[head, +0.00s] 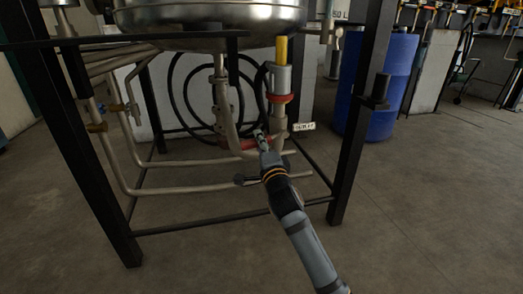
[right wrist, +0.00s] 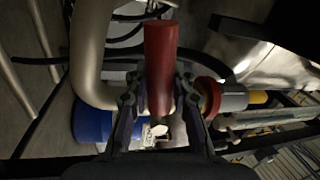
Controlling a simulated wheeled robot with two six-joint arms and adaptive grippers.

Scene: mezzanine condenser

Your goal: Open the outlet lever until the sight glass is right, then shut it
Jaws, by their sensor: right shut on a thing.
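The red outlet lever (head: 250,143) lies roughly level on the pipework under the steel vessel in the head view. My right gripper (head: 263,141) is shut on it. In the right wrist view the red lever grip (right wrist: 160,62) sits between the two fingers of my right gripper (right wrist: 160,104). A grey upright fitting (head: 280,78) with a red ring and a yellow tube (head: 283,48) stands just above and right of the gripper. I cannot tell whether this is the sight glass, and no level is readable. My left gripper is not in view.
The steel vessel (head: 210,15) hangs above, inside a black frame whose right leg (head: 360,110) stands beside my right arm. Steel pipes (head: 190,189) and a black hose (head: 178,90) crowd the space. A blue drum (head: 378,85) stands behind. The floor at right is clear.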

